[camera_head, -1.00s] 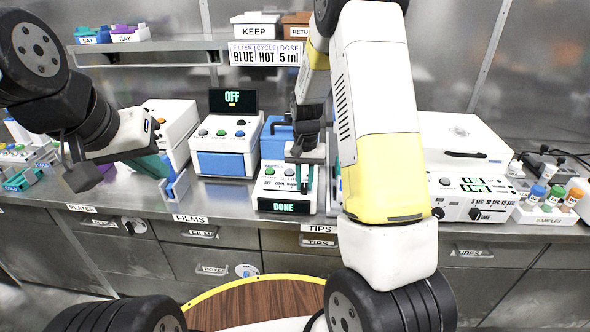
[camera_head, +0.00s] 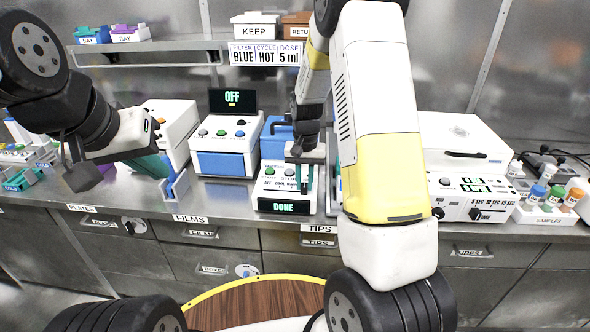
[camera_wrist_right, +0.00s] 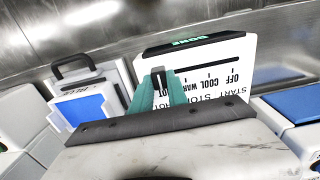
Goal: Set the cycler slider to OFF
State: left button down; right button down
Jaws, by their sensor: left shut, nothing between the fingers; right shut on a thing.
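The cycler (camera_head: 283,207) is a white box on the bench with a lit DONE display. In the right wrist view the cycler (camera_wrist_right: 243,60) appears upside down, with a dark slider track marked OFF, COOL and WARM; the label at the far end is partly covered. My right gripper (camera_head: 304,182) is over the cycler. Its teal fingers (camera_wrist_right: 160,88) are shut on the dark slider knob (camera_wrist_right: 158,71), at the end of the track away from OFF. My left gripper (camera_head: 157,168) is shut and empty above the bench, left of the blue-fronted machine.
The blue-fronted machine (camera_head: 221,140) with an OFF screen (camera_head: 233,99) stands left of the cycler. A white machine with dials (camera_head: 462,190) and a samples rack (camera_head: 545,216) stand to the right. A shelf sign (camera_head: 266,54) reads BLUE, HOT, 5 ml.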

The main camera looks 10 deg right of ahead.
jog(key=w+a, duration=0.1)
jog(key=a, duration=0.3)
jog(key=w+a, duration=0.1)
jog(key=a, duration=0.3)
jog(key=w+a, duration=0.1)
jog(key=a, duration=0.3)
jog(key=shift+w, duration=0.25)
jog(key=c, duration=1.3)
grip_release()
jog(key=shift+r, duration=0.15)
notch_tip(320, 180, up, 8)
jog(key=shift+f, duration=0.2)
